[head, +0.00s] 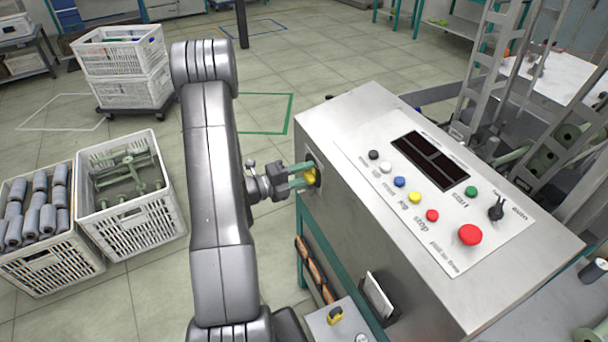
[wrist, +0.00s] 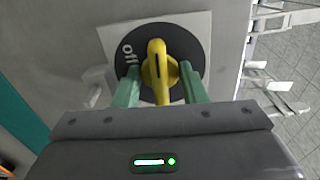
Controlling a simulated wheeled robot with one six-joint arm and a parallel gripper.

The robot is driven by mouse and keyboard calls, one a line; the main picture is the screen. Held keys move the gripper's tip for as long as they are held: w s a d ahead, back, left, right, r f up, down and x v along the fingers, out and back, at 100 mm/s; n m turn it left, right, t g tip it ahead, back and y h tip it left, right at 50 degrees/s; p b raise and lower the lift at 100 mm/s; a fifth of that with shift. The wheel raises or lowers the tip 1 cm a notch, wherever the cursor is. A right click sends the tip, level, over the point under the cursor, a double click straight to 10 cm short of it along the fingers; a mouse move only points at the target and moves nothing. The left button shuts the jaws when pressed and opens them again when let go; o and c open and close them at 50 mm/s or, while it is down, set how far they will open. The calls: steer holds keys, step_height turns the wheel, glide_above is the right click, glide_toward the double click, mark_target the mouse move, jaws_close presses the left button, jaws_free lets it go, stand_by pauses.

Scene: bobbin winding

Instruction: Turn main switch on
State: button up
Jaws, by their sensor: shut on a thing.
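The main switch (wrist: 157,65) has a yellow handle on a round dark plate, mounted on a pale square panel. The word "off" shows on the plate to the left of the handle. The handle stands upright in the wrist view, with a dark mark near its top. My gripper (wrist: 160,88) has its two green fingers on either side of the yellow handle, shut on it. In the head view, my gripper (head: 303,175) reaches the left side of the metal control cabinet (head: 350,120), where the yellow switch (head: 311,175) is partly hidden by the fingers.
The cabinet top carries several coloured buttons, a dark display (head: 430,160), a black knob (head: 496,209) and a red emergency button (head: 470,235). A white crate of green parts (head: 133,225) and a crate of grey bobbins (head: 50,265) stand at left. A tape measure (head: 335,314) lies below.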

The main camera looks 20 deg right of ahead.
steer(key=shift+m+b, duration=1.3)
steer(key=shift+m, duration=0.3)
steer(key=shift+f+m+b, duration=0.15)
steer(key=shift+m+b, duration=0.15)
steer(key=shift+b, duration=0.05)
steer(key=shift+m+b, duration=1.4)
steer(key=shift+b, duration=0.05)
